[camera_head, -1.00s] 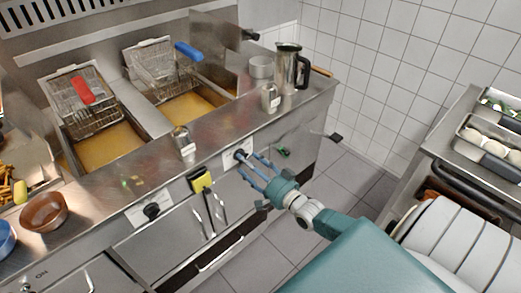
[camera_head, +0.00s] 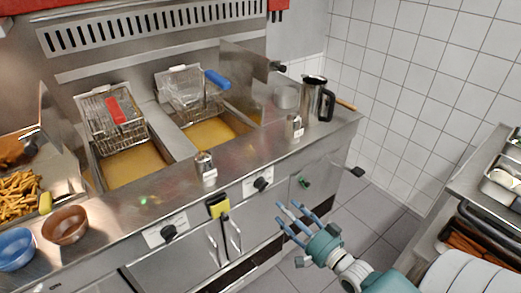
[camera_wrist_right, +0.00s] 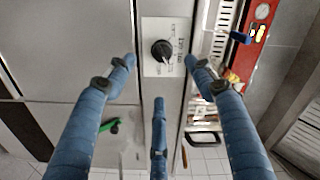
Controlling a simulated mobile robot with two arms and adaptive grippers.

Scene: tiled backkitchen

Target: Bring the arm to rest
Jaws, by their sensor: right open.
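My right gripper (camera_head: 300,222) is open and empty in the head view, in front of the fryer counter's lower front, over the floor side. Its blue fingers point toward the cabinet front. In the right wrist view the fingers (camera_wrist_right: 160,85) are spread with nothing between them, and a black control knob (camera_wrist_right: 161,51) on a white plate shows beyond them. The same knob (camera_head: 262,184) is on the counter front in the head view. My left gripper is not in view.
The fryer has a red-handled basket (camera_head: 112,115) and a blue-handled basket (camera_head: 190,88). A steel jug (camera_head: 314,100) and shakers (camera_head: 293,127) stand on the counter. A brown bowl (camera_head: 65,225) and a blue bowl (camera_head: 14,250) are at left. Tiled floor (camera_head: 375,225) is open at right.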

